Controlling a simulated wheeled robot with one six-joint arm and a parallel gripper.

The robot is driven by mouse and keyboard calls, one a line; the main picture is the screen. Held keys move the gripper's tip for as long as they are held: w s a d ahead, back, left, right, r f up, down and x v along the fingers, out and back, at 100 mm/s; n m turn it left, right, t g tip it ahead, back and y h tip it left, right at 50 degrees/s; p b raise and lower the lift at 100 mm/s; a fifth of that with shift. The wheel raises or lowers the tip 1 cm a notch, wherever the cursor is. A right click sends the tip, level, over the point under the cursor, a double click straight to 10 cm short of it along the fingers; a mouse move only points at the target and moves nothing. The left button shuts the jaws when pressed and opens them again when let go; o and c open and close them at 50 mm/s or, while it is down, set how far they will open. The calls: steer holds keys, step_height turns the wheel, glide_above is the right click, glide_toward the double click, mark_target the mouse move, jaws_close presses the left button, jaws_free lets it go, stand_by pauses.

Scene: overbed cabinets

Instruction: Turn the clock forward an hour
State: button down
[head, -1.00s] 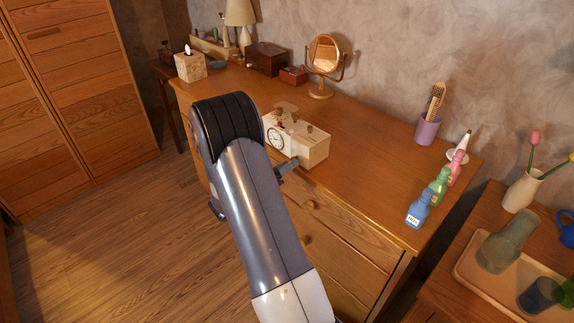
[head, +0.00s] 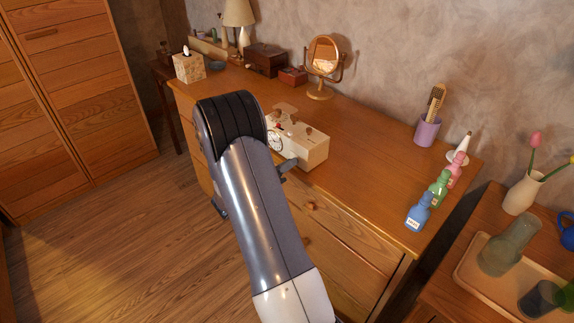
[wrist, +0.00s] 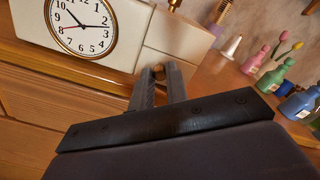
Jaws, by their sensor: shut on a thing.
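The clock (head: 303,148) is a cream box on the front edge of the wooden dresser, with brown knobs on top; my arm hides its left part in the head view. Its round white dial (wrist: 83,22) with a gold rim shows in the wrist view. One hand points to the upper left near the ten and another points right near the three. My gripper (wrist: 157,84) is at the clock's front, right of and below the dial. Its fingers are shut on a small brown knob (wrist: 157,71), mostly hidden between them.
A round mirror (head: 323,56), small boxes and a lamp stand at the back of the dresser. A purple cup (head: 427,131) and several colored bottles (head: 419,212) stand to the right. The dresser top (head: 370,150) between is clear.

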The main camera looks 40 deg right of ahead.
steer(key=shift+f, duration=0.1)
steer(key=m+b, duration=2.5)
steer(key=b, duration=0.5)
steer(key=shift+f+m, duration=0.1)
steer(key=shift+m, duration=0.2)
steer(key=shift+b, duration=0.3)
steer(key=c, duration=1.4)
jaws_free()
